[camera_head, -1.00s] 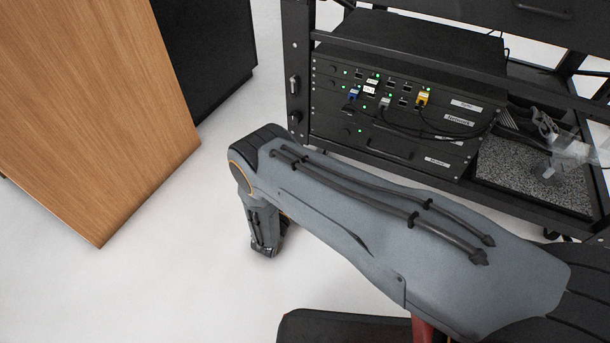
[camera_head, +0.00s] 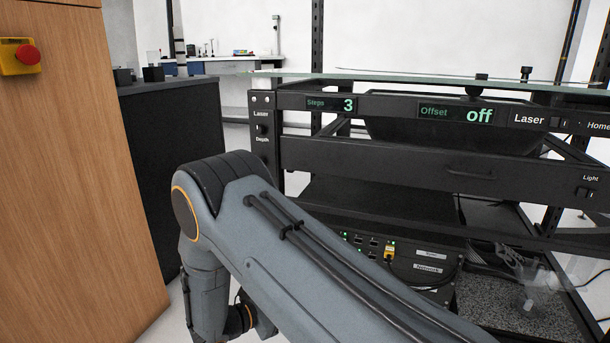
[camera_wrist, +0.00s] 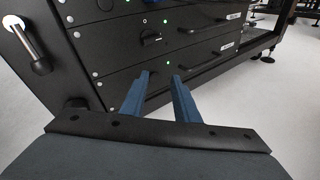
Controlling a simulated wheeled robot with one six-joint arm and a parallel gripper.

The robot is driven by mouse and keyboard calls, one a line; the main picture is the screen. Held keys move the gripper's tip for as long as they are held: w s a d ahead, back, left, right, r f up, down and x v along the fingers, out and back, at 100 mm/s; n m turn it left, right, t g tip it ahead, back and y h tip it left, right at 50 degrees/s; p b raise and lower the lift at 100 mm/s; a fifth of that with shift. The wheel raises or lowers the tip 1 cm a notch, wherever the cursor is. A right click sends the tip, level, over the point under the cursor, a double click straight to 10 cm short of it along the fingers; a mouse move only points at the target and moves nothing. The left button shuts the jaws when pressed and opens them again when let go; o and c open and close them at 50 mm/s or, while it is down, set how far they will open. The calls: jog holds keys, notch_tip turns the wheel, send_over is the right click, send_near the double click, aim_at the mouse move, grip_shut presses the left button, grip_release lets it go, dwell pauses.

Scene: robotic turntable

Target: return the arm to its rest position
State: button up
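My grey arm (camera_head: 290,265) crosses the head view from the lower right to a bend at the middle left, and a lower link hangs down from the bend. My gripper is not clearly visible there. In the wrist view my gripper (camera_wrist: 160,77) shows two blue fingers set apart with nothing between them. It is open and empty. The fingers point toward the dark front panels of the rack (camera_wrist: 120,60); I cannot tell the exact gap to them.
The black turntable rack (camera_head: 380,155) stands ahead, with a steps display (camera_head: 331,104) reading 3 and an offset display (camera_head: 455,113) reading off. A wooden panel (camera_head: 75,190) with a red emergency button (camera_head: 27,54) stands at the left, beside a black cabinet (camera_head: 180,150). White floor shows between them.

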jog(key=s+d+r+m+g+y+p, duration=0.3)
jog(key=s+r+m+g, duration=0.5)
jog(key=s+r, duration=0.75)
jog(key=s+a+r+m+g+y+p, duration=0.25)
jog(key=s+r+m+y, duration=0.7)
jog(key=s+r, duration=0.95)
jog(key=s+d+r+m+p, duration=0.1)
jog(key=d+r+m+p, duration=0.1)
jog(key=d+r+p, duration=0.8)
jog(key=d+r+m+p, duration=0.3)
jog(key=d+r+p, duration=0.8)
jog(key=p, duration=1.7)
notch_tip(320, 180, up, 6)
jog(key=shift+s+f+t, duration=0.25)
jog(key=shift+s+t, duration=0.1)
